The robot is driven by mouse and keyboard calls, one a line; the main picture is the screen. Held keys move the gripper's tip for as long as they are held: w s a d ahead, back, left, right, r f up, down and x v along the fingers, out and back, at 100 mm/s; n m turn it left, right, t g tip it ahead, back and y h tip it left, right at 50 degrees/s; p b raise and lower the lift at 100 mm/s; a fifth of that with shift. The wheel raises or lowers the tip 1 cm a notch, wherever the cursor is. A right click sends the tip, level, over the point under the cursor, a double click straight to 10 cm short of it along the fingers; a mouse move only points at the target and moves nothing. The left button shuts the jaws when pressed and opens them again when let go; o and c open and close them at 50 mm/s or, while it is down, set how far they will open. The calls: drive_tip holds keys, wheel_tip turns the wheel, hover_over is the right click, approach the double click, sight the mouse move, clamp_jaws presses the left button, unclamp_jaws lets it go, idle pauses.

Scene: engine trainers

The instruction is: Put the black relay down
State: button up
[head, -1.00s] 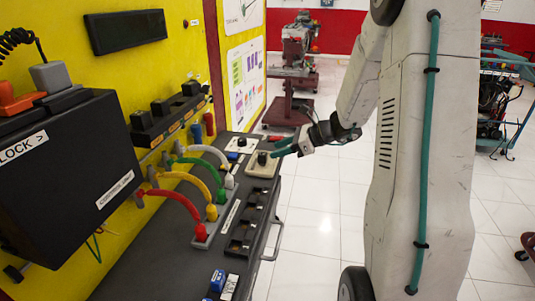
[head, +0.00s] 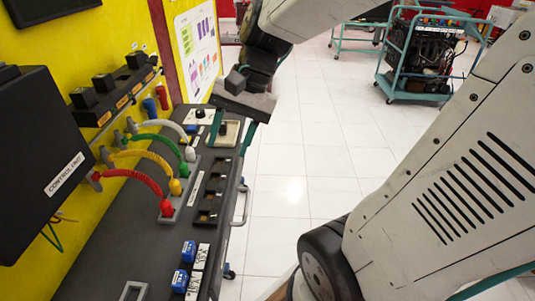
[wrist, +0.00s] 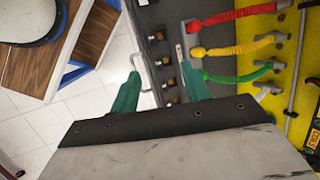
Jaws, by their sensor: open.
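My gripper (head: 234,131) is open over the far right part of the grey bench (head: 125,240), its green fingers pointing down. In the wrist view, my gripper (wrist: 160,88) shows its two fingers wide apart with nothing held between them. A black strip (head: 213,187) with several sockets runs along the bench's right side; in the wrist view its sockets (wrist: 170,84) lie below and between the fingers. A tan square holder (head: 228,133) sits behind the fingers and is partly covered by them. I cannot clearly make out the black relay in either current view.
Red (head: 137,180), yellow (head: 150,156) and green (head: 160,140) cables arch over the bench left of the strip. A black control unit (head: 40,140) juts out at left. Clear white floor lies right of the bench.

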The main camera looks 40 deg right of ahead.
drive_tip(key=s+r+n+h, duration=0.1)
drive_tip(key=s+n+h, duration=0.4)
drive_tip(key=s+n, duration=0.3)
drive_tip(key=shift+s+d+n+t, duration=0.3)
drive_tip(key=shift+s+n+t, duration=0.1)
drive_tip(key=shift+s, duration=0.75)
